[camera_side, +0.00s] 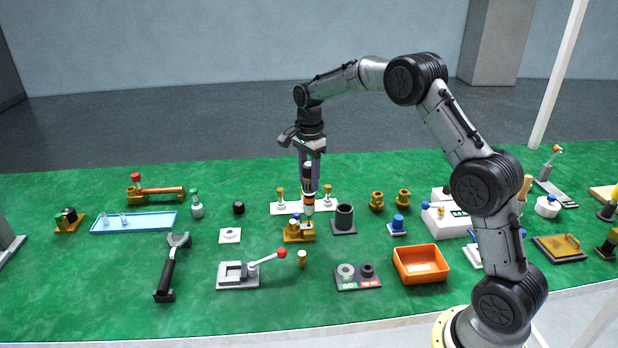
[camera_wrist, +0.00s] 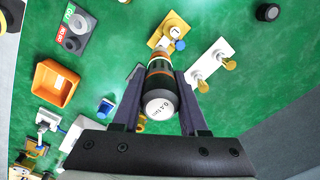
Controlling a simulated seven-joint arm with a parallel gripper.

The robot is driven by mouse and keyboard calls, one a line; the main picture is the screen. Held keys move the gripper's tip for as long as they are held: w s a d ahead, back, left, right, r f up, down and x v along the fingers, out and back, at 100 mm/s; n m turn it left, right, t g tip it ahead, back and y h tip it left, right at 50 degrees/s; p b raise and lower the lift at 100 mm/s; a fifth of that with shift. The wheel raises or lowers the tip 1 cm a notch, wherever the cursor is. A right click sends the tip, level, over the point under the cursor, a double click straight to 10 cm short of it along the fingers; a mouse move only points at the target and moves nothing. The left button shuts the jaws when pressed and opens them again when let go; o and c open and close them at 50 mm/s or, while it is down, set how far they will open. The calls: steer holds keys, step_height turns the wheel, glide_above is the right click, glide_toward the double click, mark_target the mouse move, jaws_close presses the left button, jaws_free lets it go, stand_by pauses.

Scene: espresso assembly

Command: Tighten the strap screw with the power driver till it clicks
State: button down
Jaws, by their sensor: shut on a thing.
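My gripper (camera_side: 309,166) points down over the middle of the green table. It is shut on the power driver (camera_side: 308,197), a dark cylinder with orange, white and green bands, held upright. In the wrist view my gripper (camera_wrist: 159,90) has a finger on each side of the driver (camera_wrist: 160,106), and its white end cap reads 0.4 Nm. Below the driver is a yellow fixture (camera_side: 297,233), which in the wrist view (camera_wrist: 169,30) lies just beyond the driver with a blue part on it. The strap screw cannot be made out, and I cannot tell whether the bit touches it.
A white plate (camera_side: 288,209) with brass knobs stands right behind the driver. A dark cup (camera_side: 344,219) is close on the right. A toggle clamp with a red knob (camera_side: 282,253) and an orange bin (camera_side: 421,264) are in front.

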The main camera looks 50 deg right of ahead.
mark_target(309, 164)
steer(key=shift+s, duration=0.15)
stand_by(0.3)
steer(key=shift+r, duration=3.15)
